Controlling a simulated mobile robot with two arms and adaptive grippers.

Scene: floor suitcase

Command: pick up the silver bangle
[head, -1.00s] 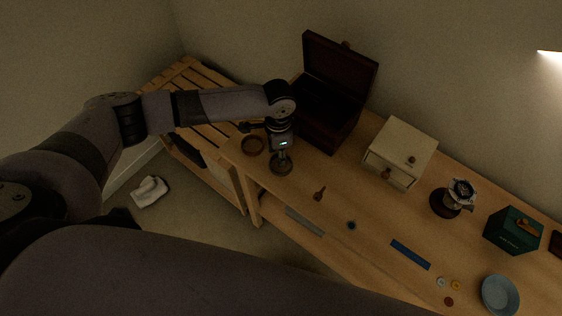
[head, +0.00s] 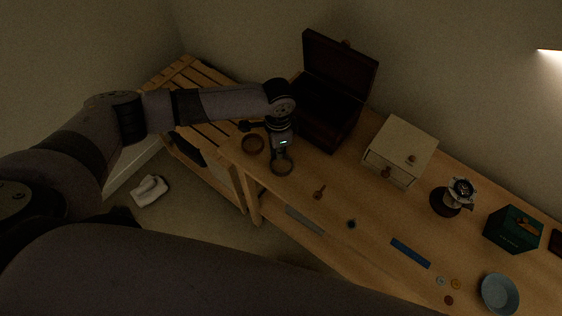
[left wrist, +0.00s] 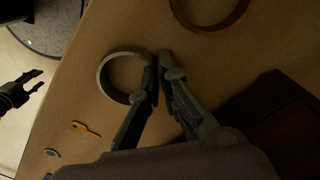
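The silver bangle (head: 282,174) is a thin grey ring near the left end of the wooden table. It shows larger in the left wrist view (left wrist: 103,86). My left gripper (head: 281,154) is directly above it, pointing down. In the left wrist view its two fingertips (left wrist: 158,62) are close together on the bangle's right-hand rim, one inside the ring and one outside. Whether the bangle is off the table I cannot tell. My right gripper (left wrist: 37,81) shows at the left edge of the left wrist view, its fingers apart and empty.
A brown ring (head: 252,152) lies close beside the bangle. An open dark box (head: 325,128) stands behind, with a cream drawer box (head: 401,150) to its right. A small wooden piece (head: 319,193) and a blue strip (head: 410,253) lie nearer the front edge.

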